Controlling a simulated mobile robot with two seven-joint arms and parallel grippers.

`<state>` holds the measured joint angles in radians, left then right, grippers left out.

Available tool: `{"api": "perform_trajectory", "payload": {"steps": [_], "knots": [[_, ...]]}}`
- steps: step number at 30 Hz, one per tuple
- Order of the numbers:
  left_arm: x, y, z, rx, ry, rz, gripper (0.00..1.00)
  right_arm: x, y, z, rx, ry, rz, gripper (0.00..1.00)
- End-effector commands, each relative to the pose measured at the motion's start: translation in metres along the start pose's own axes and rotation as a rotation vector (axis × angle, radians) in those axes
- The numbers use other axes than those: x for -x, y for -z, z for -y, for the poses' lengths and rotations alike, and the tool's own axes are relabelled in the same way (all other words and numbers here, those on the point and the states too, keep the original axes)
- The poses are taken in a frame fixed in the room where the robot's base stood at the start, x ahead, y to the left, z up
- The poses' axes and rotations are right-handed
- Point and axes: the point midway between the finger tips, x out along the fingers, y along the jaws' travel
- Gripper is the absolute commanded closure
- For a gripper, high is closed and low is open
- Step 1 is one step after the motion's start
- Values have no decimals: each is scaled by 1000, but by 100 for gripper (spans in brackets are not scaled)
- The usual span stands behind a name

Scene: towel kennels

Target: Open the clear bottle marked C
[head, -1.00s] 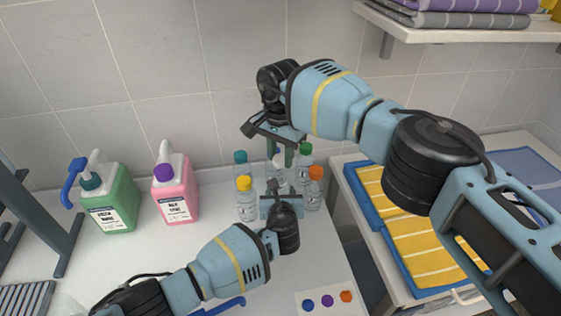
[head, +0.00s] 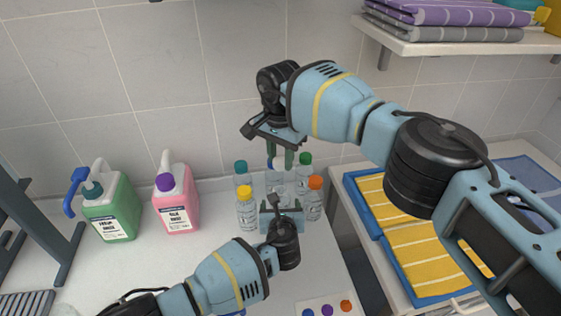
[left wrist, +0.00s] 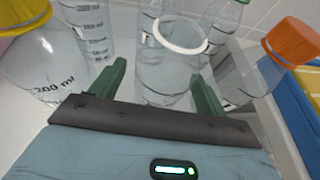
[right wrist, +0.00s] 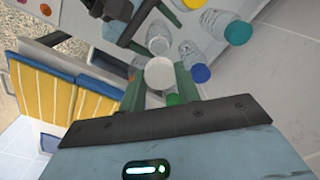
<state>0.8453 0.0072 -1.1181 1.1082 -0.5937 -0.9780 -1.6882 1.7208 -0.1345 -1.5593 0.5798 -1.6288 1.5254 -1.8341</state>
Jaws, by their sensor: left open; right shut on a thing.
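A clear bottle (left wrist: 165,72) stands between the fingers of my left gripper (left wrist: 158,90), which is open around its upper part. Its top shows a white ring and looks uncapped; its letter is not readable. My right gripper (head: 282,158) is above the bottle group and is shut on a white cap (right wrist: 159,73). My left gripper also shows in the head view (head: 282,208), low in front of the bottles and partly hiding the middle one.
Clear bottles with yellow (head: 245,191), teal (head: 240,166), green (head: 305,158) and orange (head: 315,183) caps stand close around. Green (head: 110,212) and pink (head: 177,205) jugs stand left. A card with coloured dots (head: 327,307) lies in front. Blue trays (head: 422,292) hold towels at right.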

Motion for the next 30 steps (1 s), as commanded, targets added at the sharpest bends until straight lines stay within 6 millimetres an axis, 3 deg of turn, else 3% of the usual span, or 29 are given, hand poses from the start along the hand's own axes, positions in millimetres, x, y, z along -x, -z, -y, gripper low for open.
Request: {"api": "perform_trajectory", "payload": {"steps": [1,7,9,19,30], "knots": [[10,-9,0,1,3,11,25,20,1,1,0,14,-21,95],[49,-11,0,2,4,15,25,65,1,0,0,47,-69,95],[58,-6,1,2,3,8,25,58,1,1,0,41,-60,95],[95,-2,0,0,1,2,25,56,1,0,0,40,-59,95],[104,-2,0,0,0,3,25,57,1,0,0,40,-60,95]]}}
